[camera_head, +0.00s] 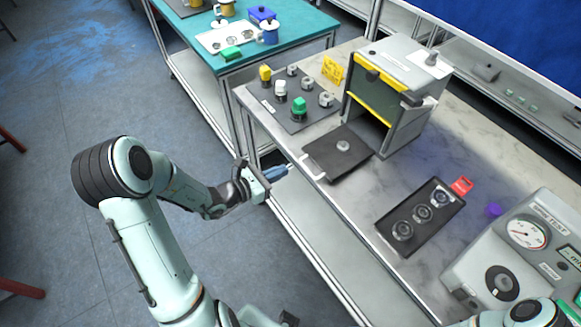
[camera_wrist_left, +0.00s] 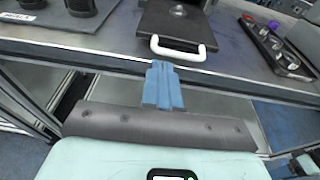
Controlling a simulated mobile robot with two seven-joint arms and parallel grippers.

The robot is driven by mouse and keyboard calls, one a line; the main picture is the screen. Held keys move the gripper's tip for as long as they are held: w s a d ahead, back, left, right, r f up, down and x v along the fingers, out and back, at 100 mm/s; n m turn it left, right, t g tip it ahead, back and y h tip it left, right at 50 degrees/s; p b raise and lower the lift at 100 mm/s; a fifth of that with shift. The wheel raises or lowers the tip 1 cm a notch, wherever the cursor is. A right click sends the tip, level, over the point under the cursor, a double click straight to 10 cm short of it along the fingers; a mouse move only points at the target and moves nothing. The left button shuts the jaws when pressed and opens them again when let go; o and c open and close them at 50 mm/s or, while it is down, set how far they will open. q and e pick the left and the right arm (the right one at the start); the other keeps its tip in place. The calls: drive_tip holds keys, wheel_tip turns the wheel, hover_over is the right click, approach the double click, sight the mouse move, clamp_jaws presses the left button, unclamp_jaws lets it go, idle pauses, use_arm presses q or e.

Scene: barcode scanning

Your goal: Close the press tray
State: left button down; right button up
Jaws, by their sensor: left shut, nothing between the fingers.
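The press (camera_head: 396,90) is a grey box with yellow edges, standing at the back of the marble-topped bench. Its dark tray (camera_head: 328,160) is pulled out toward the front edge, with a small round metal part (camera_head: 343,146) on it. The tray's white handle (camera_head: 312,171) faces my left gripper (camera_head: 284,170). In the left wrist view the tray (camera_wrist_left: 176,22) and handle (camera_wrist_left: 178,52) lie straight ahead, just beyond the blue fingertips (camera_wrist_left: 162,68). My left gripper is shut and empty, in front of the bench edge, apart from the handle. The right gripper is not visible; only part of that arm shows.
A dark plate with knobs and metal parts (camera_head: 318,107) lies left of the press. A black tray of round parts (camera_head: 385,222) and a gauge machine (camera_head: 477,256) stand to the right. A teal table (camera_head: 296,38) is behind left.

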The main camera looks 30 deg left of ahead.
use_arm(q)
drive_tip(key=shift+x, duration=2.15)
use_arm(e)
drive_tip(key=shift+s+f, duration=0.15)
use_arm(q)
approach(338, 140)
drive_tip(key=shift+w+d+f, duration=0.2)
drive_tip(key=shift+w+f, duration=0.05)
drive_tip(key=shift+f, duration=0.2)
drive_tip(key=shift+w+d+f, duration=0.2)
drive_tip(key=shift+f, duration=0.2)
drive_tip(key=x, duration=0.2)
drive_tip(key=r+x, duration=0.1)
drive_tip(key=x, duration=0.4)
drive_tip(key=shift+w+r+b, duration=0.15)
drive_tip(key=shift+w+b, duration=0.2)
drive_tip(key=shift+w, duration=0.1)
drive_tip(key=shift+w+d, duration=0.15)
drive_tip(key=shift+w, duration=0.1)
drive_tip(key=shift+r, duration=0.15)
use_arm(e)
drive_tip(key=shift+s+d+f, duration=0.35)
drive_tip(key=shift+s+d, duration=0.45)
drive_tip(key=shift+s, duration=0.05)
use_arm(q)
drive_tip(key=shift+r, duration=0.1)
